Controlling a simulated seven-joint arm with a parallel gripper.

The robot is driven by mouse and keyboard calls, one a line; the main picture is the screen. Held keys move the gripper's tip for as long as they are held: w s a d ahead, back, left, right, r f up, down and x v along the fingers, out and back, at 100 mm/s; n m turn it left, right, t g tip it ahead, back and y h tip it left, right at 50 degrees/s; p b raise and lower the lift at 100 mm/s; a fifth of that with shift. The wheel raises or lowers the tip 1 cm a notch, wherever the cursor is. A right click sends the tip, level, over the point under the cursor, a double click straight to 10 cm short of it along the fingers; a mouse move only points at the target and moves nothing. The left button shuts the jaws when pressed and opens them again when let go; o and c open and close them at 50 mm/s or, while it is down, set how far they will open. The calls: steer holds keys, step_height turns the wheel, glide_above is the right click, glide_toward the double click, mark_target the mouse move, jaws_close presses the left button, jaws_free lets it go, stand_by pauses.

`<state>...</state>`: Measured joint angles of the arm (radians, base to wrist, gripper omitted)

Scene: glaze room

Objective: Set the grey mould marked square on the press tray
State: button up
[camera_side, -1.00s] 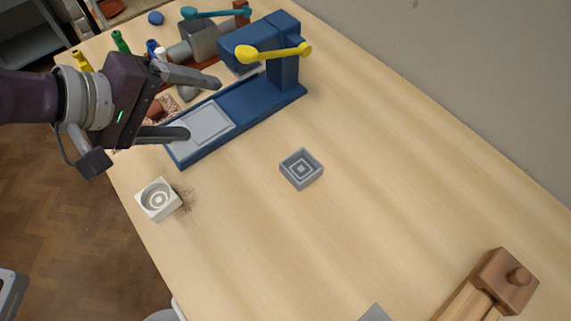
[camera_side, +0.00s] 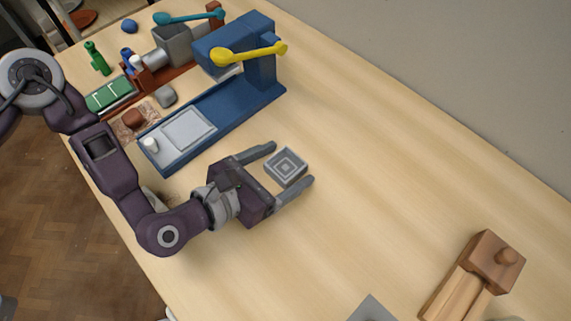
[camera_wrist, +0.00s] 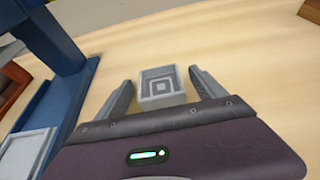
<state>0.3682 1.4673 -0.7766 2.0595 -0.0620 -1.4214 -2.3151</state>
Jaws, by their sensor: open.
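The grey mould marked with nested squares (camera_side: 287,167) lies on the bare table right of the blue press. It also shows in the wrist view (camera_wrist: 161,86). My gripper (camera_side: 292,163) is open, with one finger on each side of the mould. In the wrist view my gripper (camera_wrist: 162,80) has gaps between both fingers and the mould. The press tray (camera_side: 187,130) is a light grey plate on the blue press base, with nothing on it. Part of it shows in the wrist view (camera_wrist: 22,155).
The blue press (camera_side: 262,70) has a yellow lever (camera_side: 250,53). A small white cylinder (camera_side: 151,145) stands at its near end. The white mould is mostly hidden behind my arm. A wooden tool (camera_side: 487,265) lies at lower right. The table between is clear.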

steer(key=c, duration=1.6)
step_height(320, 180, up, 10)
steer(key=shift+c, duration=0.2)
step_height(320, 180, up, 11)
steer(key=m+g+h, duration=0.1)
glide_above(283, 170)
steer(key=w+a, duration=0.5)
steer(key=w, duration=0.1)
steer(key=a+r, duration=0.1)
steer(key=w+a+r, duration=0.1)
steer(key=r, duration=0.1)
steer(key=w+a+r, duration=0.1)
steer(key=a, duration=0.1)
steer(key=shift+w+r, duration=0.2)
steer(key=w+a+f+n+t+y, duration=0.1)
steer(key=w+a+n+t+y, duration=0.15)
steer(key=a, duration=0.55)
steer(key=w+a+n+t+y, duration=0.15)
steer(key=w+a, duration=0.25)
steer(key=a, duration=0.4)
steer(key=a+f+n+y, duration=0.1)
steer(key=a+n+y, duration=0.2)
steer(key=a, duration=0.7)
steer(key=a+f+n+t+y, duration=0.1)
steer(key=a+f+n+y, duration=0.1)
steer(key=a, duration=0.8)
steer(key=shift+s+n+y, duration=0.15)
steer(key=shift+n+y, duration=0.35)
steer(key=shift+y, duration=0.3)
